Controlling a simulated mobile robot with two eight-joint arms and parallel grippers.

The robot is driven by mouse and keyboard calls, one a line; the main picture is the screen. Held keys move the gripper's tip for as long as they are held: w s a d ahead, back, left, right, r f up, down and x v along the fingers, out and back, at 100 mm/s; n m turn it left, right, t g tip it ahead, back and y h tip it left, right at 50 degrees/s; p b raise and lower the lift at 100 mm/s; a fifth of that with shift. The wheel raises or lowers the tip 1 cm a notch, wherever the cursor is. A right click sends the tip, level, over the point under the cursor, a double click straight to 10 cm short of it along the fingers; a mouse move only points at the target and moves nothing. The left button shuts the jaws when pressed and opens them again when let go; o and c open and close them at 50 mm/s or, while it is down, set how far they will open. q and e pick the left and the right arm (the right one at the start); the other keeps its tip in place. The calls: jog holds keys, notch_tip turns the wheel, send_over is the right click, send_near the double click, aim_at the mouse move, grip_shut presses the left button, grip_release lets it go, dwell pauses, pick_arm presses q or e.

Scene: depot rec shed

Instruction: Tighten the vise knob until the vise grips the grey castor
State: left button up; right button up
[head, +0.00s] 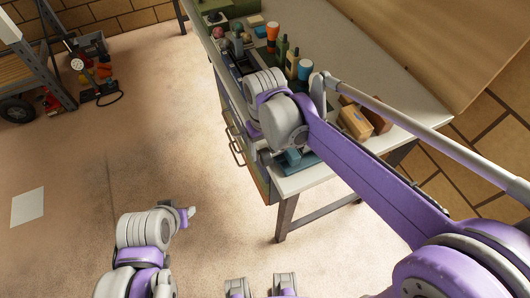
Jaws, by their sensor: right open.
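A teal-blue metal piece (299,160), which looks like part of the vise, shows at the near edge of the workbench. My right arm's wrist covers much of the area beside it. I cannot make out the vise knob, the jaws or the grey castor. My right gripper (237,57) is beyond the wrist, over the bench's left edge, with its dark fingers apart and nothing seen between them. My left gripper (188,214) is low over the floor at the lower left, well away from the bench; its fingers are too small to read.
On the workbench (425,118) stand an orange cup (272,35), a blue cup (305,68), dark bottles (293,58) and a wooden block (355,123). Drawer handles (236,150) stick out from its left side. Red tools (103,72) lie far left. The middle floor is clear.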

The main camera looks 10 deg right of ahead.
jog(key=shift+f, duration=1.1)
grip_shut()
